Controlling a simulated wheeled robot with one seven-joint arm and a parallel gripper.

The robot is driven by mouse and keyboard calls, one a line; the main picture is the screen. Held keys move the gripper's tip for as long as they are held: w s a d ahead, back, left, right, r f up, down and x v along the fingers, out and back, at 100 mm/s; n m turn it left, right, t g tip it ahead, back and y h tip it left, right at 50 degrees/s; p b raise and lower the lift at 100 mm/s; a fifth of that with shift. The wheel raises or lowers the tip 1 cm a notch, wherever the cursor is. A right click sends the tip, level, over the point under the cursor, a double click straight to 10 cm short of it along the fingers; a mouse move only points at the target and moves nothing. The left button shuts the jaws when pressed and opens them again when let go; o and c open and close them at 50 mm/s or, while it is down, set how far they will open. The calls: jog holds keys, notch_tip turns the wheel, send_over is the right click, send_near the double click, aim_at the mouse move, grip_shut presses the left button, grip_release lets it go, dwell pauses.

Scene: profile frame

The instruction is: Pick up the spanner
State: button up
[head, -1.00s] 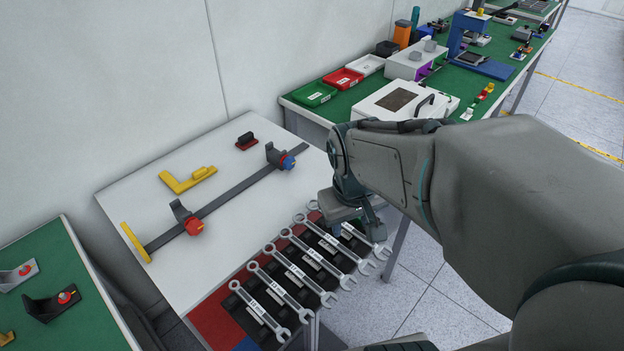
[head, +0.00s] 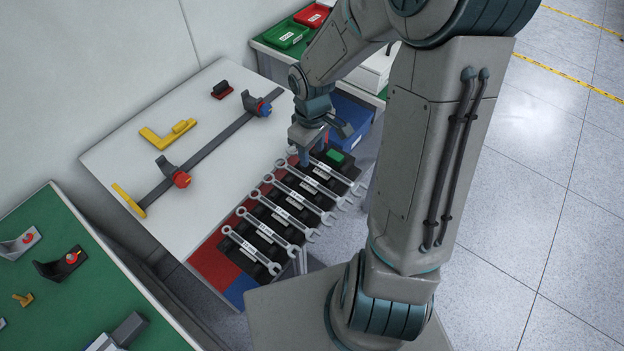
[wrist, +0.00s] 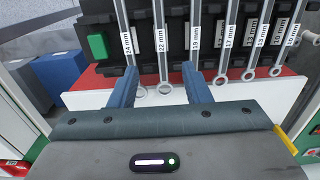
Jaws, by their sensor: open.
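Several silver spanners lie side by side in a black rack (head: 262,247) at the table's front edge. The wrist view labels them from 24 mm at left downward in size. My gripper (wrist: 160,77) is open, fingers pointing down at the ring ends at the rack's far end. In the wrist view, the 22 mm spanner (wrist: 160,45) shows between the fingers. The left finger overlaps the lower part of the 24 mm spanner (wrist: 127,38), the right finger that of the 19 mm spanner (wrist: 194,40). Finger height above them is unclear. In the head view, my gripper (head: 317,160) partly hides the far spanners.
A green block (head: 335,156) sits at the rack's far end, with a blue bin (head: 352,118) beyond. On the white table (head: 190,95) are a clamp bar (head: 212,142) and a yellow angled piece (head: 165,135). A green table (head: 75,290) stands at left.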

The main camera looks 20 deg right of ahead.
send_over(310, 180)
notch_tip(310, 180, down, 6)
jog(key=shift+s+d+f+b, duration=0.15)
jog(key=shift+f+b, duration=0.05)
jog(key=shift+b, duration=0.15)
jog(key=shift+f, duration=2.65)
grip_shut()
